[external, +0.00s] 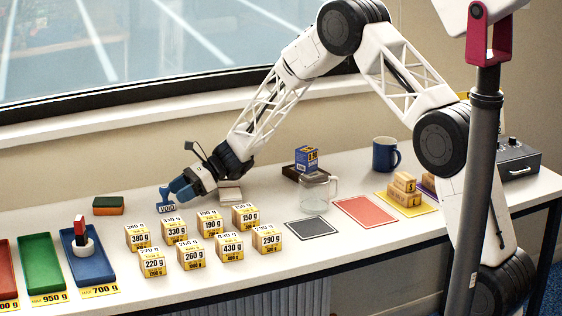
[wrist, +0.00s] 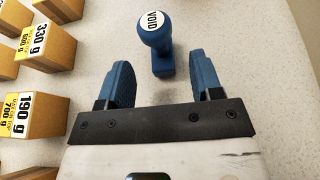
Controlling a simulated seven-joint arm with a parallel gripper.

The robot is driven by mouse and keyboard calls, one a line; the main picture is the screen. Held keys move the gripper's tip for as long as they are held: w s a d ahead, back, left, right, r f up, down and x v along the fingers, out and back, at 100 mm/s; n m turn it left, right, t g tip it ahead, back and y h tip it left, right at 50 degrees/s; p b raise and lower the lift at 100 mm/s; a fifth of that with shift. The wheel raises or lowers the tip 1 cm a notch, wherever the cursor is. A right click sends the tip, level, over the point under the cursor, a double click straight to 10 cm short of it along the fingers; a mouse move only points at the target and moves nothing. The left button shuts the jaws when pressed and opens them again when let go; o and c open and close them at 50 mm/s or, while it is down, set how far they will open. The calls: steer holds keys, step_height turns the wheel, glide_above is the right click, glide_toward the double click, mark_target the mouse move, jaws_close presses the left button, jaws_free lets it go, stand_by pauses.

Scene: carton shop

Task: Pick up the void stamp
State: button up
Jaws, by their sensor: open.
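The void stamp (wrist: 163,47) is blue, with a round knob carrying a white VOID label. Nothing is between the fingers' pads, and the stamp appears apart from both fingers.
Several weight-labelled cartons (external: 191,254) stand in rows in front of my gripper; some show left in the wrist view (wrist: 38,115). A green-orange sponge (external: 108,206) lies left of the stamp. A blue tray (external: 88,262) holds a red-handled stamp (external: 79,230). A glass jug (external: 315,190) stands to the right.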

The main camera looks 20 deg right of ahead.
mark_target(165, 198)
steer(key=shift+x, duration=2.55)
steer(key=c, duration=1)
